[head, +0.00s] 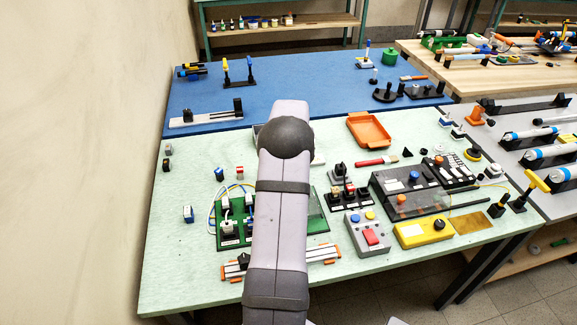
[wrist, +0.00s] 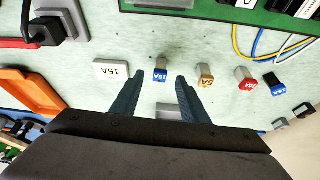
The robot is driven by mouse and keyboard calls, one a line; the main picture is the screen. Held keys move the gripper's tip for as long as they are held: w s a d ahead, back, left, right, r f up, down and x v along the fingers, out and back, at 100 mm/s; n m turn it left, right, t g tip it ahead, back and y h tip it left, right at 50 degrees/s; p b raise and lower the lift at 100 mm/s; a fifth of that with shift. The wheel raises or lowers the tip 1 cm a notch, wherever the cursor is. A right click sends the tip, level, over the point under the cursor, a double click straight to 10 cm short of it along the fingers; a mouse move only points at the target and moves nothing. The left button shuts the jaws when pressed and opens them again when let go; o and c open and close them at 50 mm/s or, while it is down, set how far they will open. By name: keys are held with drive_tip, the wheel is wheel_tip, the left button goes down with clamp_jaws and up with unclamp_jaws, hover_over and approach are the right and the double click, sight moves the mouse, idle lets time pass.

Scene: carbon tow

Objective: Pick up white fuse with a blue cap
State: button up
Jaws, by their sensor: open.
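In the wrist view, my gripper (wrist: 161,78) is open, with its two dark fingers spread to the left and right. A small white fuse with a blue cap (wrist: 161,72) stands on the pale green bench, appearing between the fingertips; I cannot tell how far below them it is. Another blue-and-white piece (head: 187,213) lies further left. My arm hides the gripper and the bench under it in the head view.
A yellow-capped fuse (wrist: 206,76) is close to the right finger, with a red-capped one (wrist: 245,78) beyond. A white 15A block (wrist: 112,70) sits left of the left finger. A green wired board (wrist: 222,12) and an orange tray (head: 370,130) are nearby.

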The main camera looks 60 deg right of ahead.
drive_tip(key=shift+p+x, duration=1.1)
drive_tip(key=shift+x, duration=1.5)
drive_tip(key=shift+r, duration=0.1)
clamp_jaws()
